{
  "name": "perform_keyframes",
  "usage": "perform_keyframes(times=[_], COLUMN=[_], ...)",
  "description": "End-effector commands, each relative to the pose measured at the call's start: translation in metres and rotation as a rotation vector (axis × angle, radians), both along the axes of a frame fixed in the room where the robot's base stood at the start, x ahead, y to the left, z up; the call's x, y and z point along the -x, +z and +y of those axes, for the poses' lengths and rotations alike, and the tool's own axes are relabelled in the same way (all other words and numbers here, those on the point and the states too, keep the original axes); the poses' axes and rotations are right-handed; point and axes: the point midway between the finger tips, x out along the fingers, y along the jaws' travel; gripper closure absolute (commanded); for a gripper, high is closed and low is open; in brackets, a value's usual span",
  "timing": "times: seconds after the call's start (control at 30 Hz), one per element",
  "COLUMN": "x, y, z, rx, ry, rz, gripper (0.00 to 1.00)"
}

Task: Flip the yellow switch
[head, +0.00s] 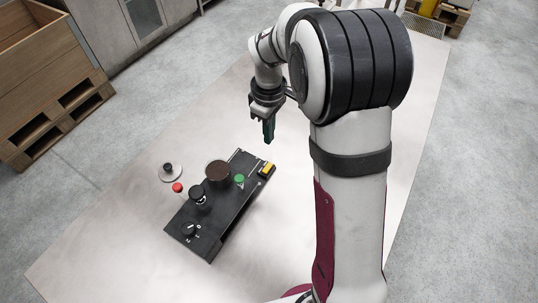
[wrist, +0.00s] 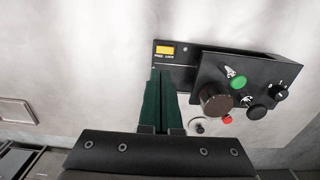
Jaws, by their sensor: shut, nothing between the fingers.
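The yellow switch (head: 267,168) sits at the far right end of the black control panel on the table. In the wrist view the yellow switch (wrist: 165,50) is a small yellow rectangle on a black plate, with small lettering below it. Which way it is set cannot be told. My gripper (head: 269,140) is above the table, behind the panel's far end and apart from the switch. In the wrist view the dark green fingers of my gripper (wrist: 161,72) are shut and empty, their tips just below the switch in the picture.
The black panel (head: 222,222) also carries a green button (head: 239,179), a brown round knob (head: 217,171), a black knob (head: 198,194) and a dial (head: 189,229). A red button (head: 177,187) and a black knob on a pale disc (head: 169,176) are beside it. The table is otherwise clear.

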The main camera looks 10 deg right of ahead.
Motion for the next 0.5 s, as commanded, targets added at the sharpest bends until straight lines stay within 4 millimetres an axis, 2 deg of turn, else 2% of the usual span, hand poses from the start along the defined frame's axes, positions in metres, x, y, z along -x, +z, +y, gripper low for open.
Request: perform_keyframes(times=[0.03, 0.3, 0.5], x=[0.001, 0.001, 0.000], y=[-0.012, -0.070, -0.099], z=[0.000, 0.000, 0.000], rx=[0.000, 0.000, 0.000], ry=[0.001, 0.001, 0.000], rz=[0.006, 0.004, 0.003], gripper=[1.00, 1.00, 1.00])
